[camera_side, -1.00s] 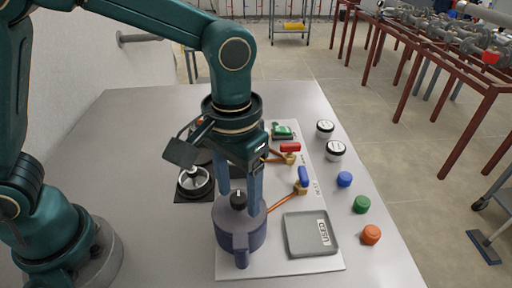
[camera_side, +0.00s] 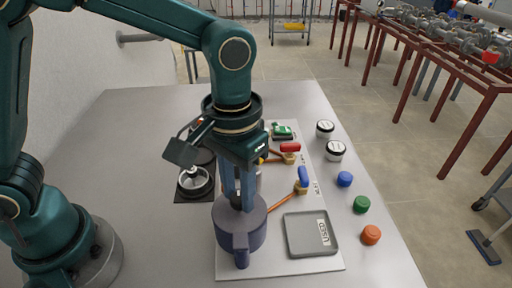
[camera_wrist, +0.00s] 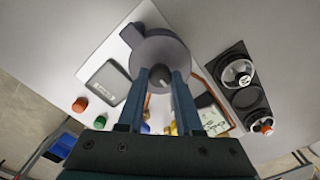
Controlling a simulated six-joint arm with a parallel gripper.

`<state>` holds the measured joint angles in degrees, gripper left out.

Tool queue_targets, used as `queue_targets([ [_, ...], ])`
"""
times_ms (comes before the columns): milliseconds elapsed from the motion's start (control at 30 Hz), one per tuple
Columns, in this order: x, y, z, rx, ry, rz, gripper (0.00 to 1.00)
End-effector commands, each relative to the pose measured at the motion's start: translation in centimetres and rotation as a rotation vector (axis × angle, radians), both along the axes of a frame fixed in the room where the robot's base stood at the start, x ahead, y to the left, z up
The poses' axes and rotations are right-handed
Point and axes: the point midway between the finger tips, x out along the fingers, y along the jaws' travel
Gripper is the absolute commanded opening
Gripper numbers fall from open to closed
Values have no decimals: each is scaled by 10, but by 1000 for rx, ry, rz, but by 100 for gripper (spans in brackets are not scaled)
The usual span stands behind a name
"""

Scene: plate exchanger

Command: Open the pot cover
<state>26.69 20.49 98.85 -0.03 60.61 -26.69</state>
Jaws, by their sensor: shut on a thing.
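The purple-grey pot (camera_side: 243,240) stands upright on the white board, with its handle toward the front. Its cover (camera_side: 258,212) sits on top, with no gap visible at the rim. My gripper (camera_side: 238,203) points straight down over the cover and is shut on the cover's dark knob. The fingers hide most of the knob in the side view. In the wrist view the knob (camera_wrist: 159,73) shows between the two fingertips, over the round cover (camera_wrist: 160,50).
A grey tray (camera_side: 300,248) lies right of the pot. Valves with red (camera_side: 290,148) and blue (camera_side: 303,176) handles stand behind it. Blue, green and orange caps (camera_side: 371,235) and white-topped jars (camera_side: 335,151) line the right side. A dark stand with round parts (camera_side: 195,196) is at left.

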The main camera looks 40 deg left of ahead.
Motion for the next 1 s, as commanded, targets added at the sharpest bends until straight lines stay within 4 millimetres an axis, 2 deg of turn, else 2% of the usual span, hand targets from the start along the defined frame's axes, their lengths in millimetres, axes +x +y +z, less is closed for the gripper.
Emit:
queue_targets([
  [767,0,0,1,-3,-1,4,0],
  [1000,-3,2,1,-2,1,64,0],
])
